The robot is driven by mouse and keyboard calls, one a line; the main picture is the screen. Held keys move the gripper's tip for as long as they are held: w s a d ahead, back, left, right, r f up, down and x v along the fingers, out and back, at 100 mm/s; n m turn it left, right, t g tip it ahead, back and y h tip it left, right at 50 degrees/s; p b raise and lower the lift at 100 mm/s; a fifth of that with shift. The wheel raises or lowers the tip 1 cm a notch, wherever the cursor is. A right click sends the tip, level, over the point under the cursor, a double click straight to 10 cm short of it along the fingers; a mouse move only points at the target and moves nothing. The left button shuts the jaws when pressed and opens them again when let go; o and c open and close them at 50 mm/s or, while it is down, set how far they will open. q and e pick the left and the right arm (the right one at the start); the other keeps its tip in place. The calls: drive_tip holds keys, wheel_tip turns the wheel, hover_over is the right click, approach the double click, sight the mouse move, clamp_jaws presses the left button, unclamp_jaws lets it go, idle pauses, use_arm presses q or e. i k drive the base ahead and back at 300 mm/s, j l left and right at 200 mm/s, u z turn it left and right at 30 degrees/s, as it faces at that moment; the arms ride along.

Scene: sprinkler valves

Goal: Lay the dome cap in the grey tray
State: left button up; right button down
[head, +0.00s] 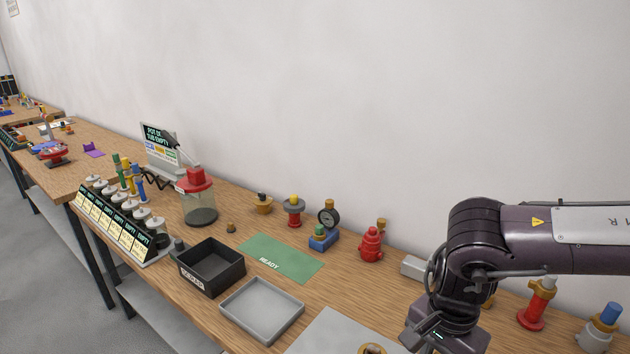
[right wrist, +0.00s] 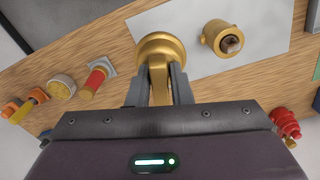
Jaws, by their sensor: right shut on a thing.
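The grey tray (head: 262,308) lies on the table in the head view and its inside is bare. In the right wrist view my right gripper (right wrist: 162,82) is shut on a brass piece with a rounded round head, which looks like the dome cap (right wrist: 157,46). It is held over the wooden table by the edge of a pale grey mat (right wrist: 190,20). In the head view only my right wrist shows at the lower right; its fingertips and the held cap cannot be made out there. My left gripper is not in view.
A black scrap bin (head: 211,267) stands left of the tray, with a green ready mat (head: 281,257) behind. A red hydrant-shaped part (head: 371,244) stands near the wall. A brass ring-like part (right wrist: 219,38) stands on the pale mat.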

sight(262, 311)
drive_tip(key=i+j, duration=0.8)
drive_tip(key=j, duration=0.2)
drive_tip(key=i+j, duration=0.4)
drive_tip(key=j+z, duration=0.05)
